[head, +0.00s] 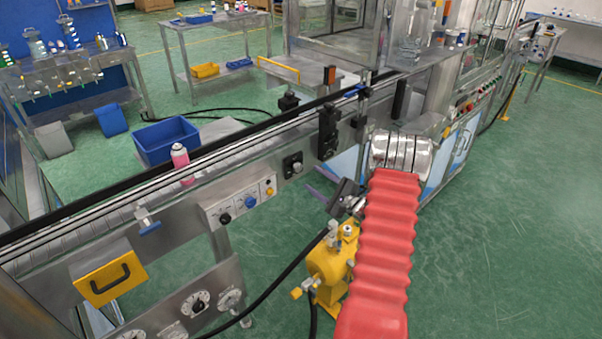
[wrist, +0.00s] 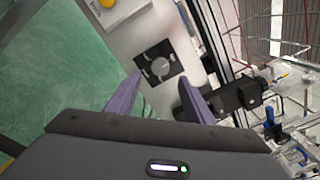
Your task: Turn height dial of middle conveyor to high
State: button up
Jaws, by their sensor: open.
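The height dial is a black square plate with a round grey knob (wrist: 160,66), seen between my finger tips in the wrist view. In the head view a black dial (head: 293,165) sits on the side of the middle conveyor (head: 245,183), right of the control panel. My gripper (wrist: 160,80) is open and empty. Its two purple fingers point at the dial plate, one to each side of the knob, and seem apart from it. In the head view my gripper (head: 342,198) is right of and below the dial. The dial's marks are too small to read.
A control panel (head: 240,200) with knobs and a blue button lies left of the dial. A black sensor block (head: 328,132) juts out right of it. A pink can (head: 180,162) stands on the conveyor. A yellow valve unit (head: 330,265) stands below my arm.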

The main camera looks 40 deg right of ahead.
aim_at(298, 169)
jog(key=w, duration=0.7)
jog(key=shift+a, duration=0.1)
jog(key=shift+c, duration=0.6)
jog(key=c, duration=0.9)
jog(key=shift+a+f, duration=0.1)
jog(key=shift+a, duration=0.2)
jog(key=shift+d, duration=0.15)
